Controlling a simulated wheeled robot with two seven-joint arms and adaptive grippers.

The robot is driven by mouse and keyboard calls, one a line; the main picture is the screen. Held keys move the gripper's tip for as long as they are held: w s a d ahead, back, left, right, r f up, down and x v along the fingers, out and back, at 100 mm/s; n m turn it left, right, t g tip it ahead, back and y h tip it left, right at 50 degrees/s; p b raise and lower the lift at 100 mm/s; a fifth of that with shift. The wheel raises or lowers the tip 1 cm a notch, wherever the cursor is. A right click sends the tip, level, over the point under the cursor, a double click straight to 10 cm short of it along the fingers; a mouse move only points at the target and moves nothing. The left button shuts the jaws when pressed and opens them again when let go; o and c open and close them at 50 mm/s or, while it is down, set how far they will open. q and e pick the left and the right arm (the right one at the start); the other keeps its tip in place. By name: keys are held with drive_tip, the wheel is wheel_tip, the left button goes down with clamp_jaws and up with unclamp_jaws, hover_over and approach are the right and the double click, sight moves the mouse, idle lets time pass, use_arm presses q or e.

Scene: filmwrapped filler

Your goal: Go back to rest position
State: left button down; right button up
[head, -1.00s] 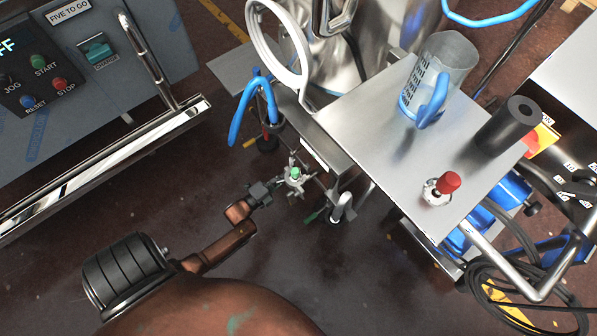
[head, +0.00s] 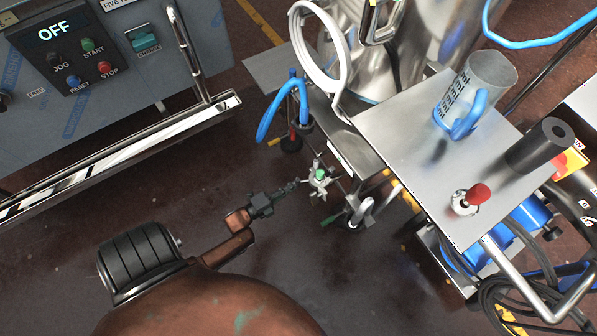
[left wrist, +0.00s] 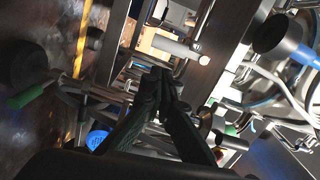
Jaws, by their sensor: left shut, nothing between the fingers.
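My left gripper (head: 297,185) shows in the head view at lower centre, a dark gripper with its slim fingers pointing right. It is shut and empty. Its tips are close to a small metal valve fitting with a green cap (head: 320,174); a small gap seems to lie between them. In the left wrist view the closed black fingers (left wrist: 165,82) point up the picture toward metal pipework, with nothing held between them. My right gripper is in neither view.
A control panel reading OFF (head: 85,60) stands upper left, with a chrome rail (head: 130,150) below it. A metal table (head: 420,150) at right bears a measuring jug (head: 485,85), a black roll (head: 540,145) and a red-topped part (head: 477,195). Dark floor (head: 60,230) is open at left.

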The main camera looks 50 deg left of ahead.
use_arm(q)
drive_tip(key=shift+s, duration=0.4)
